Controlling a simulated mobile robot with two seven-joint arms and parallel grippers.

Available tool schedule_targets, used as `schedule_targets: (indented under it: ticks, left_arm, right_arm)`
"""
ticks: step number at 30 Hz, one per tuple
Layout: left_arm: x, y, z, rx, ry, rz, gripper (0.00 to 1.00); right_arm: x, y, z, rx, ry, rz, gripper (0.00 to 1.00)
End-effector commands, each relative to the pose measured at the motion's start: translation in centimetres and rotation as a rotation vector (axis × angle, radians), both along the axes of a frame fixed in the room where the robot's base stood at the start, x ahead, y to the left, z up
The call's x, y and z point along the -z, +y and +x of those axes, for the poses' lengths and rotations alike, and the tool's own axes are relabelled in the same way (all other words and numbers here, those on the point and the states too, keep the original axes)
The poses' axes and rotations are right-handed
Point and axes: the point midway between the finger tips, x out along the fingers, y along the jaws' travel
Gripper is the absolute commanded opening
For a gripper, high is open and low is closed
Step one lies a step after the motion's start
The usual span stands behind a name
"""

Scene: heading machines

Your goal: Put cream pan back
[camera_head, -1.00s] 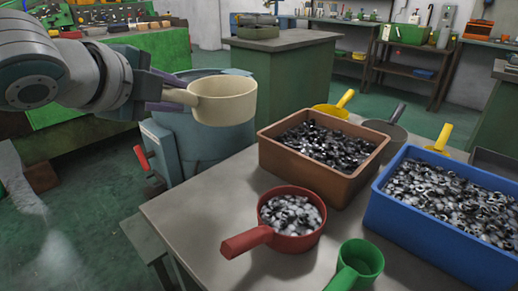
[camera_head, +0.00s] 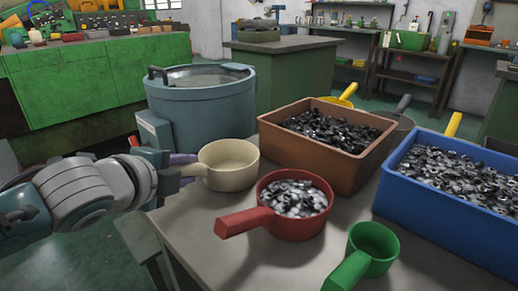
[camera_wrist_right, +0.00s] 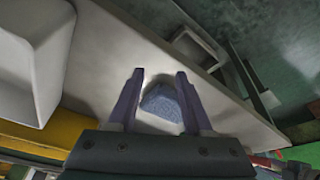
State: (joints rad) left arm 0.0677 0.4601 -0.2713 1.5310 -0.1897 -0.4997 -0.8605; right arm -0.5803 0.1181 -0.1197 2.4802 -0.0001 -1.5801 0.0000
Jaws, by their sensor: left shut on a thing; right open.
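The cream pan (camera_head: 229,166) is upright and looks empty, at the left back edge of the grey table (camera_head: 190,215), left of the brown bin. I cannot tell if its bottom touches the table. My left gripper (camera_head: 184,168) is shut on its handle, which is mostly hidden by the fingers. My right gripper (camera_wrist_right: 160,92) is open in the right wrist view. A blue-grey rounded thing (camera_wrist_right: 161,103) shows between and beyond its fingers, apart from them as far as I can see. The right gripper is not in the head view.
A red pan (camera_head: 293,203) full of metal parts stands right of the cream pan. A green pan (camera_head: 372,248) is at the front. The brown bin (camera_head: 340,172) and blue bin (camera_head: 440,212) hold parts. A round blue-grey machine (camera_head: 205,115) stands behind the table's left edge.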

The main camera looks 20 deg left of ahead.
Motion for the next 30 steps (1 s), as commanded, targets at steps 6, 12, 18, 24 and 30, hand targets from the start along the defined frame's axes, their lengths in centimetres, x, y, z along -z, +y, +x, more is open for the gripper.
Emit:
schedule_targets:
  ticks: [6,12,18,24,30]
  left_arm:
    - [-0.1,0.0,0.1,0.0,-0.003,0.0,0.0]
    - [0.1,0.0,0.0,0.0,-0.001,0.0,0.43]
    - [0.1,0.0,0.0,0.0,0.0,0.0,0.62]
    - [0.1,0.0,0.0,-0.001,-0.001,0.001,0.62]
    - [-0.9,-0.1,-1.3,0.0,0.002,0.0,0.62]
  right_arm:
    - [0.0,0.0,0.0,0.0,0.0,0.0,0.5]
    - [0.1,0.0,0.0,0.0,0.0,0.0,0.5]
    - [0.1,0.0,0.0,-0.001,0.0,0.0,0.5]
    - [0.0,0.0,0.0,-0.001,0.0,0.0,0.5]
    - [-0.9,0.0,0.0,-0.002,0.0,-0.002,0.5]
